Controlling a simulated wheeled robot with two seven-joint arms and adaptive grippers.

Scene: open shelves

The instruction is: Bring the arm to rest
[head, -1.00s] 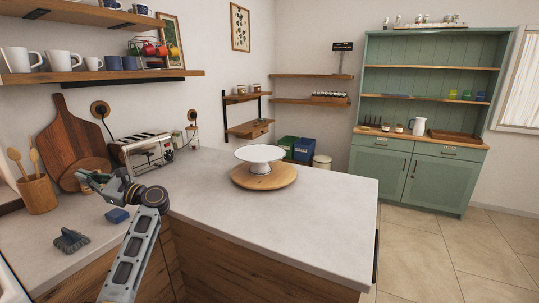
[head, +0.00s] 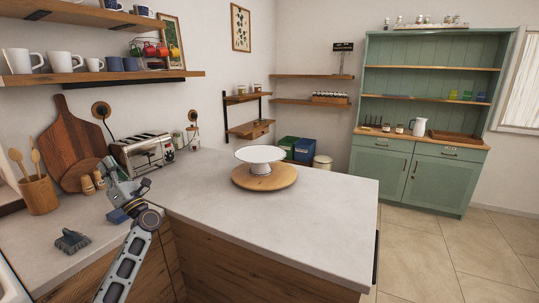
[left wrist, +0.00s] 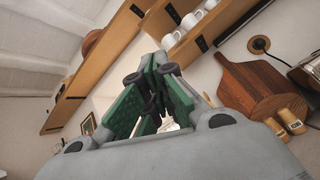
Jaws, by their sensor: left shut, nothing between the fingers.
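My left arm comes in from the bottom left in the head view. My left gripper (head: 110,168) is above the counter (head: 270,225), in front of the toaster and cutting boards. It points upward and away from the counter top. In the left wrist view, the green-padded fingers of the left gripper (left wrist: 152,92) are shut with nothing held between them. Wooden shelves and the ceiling show behind them. My right gripper is not in view.
A blue block (head: 117,216) lies close beside the left arm, and a dark grey item (head: 72,241) lies nearer. A toaster (head: 147,151), utensil holder (head: 38,194) and wooden shelf (head: 100,77) are nearby. A white cake stand (head: 260,155) stands to the right, with clear counter before it.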

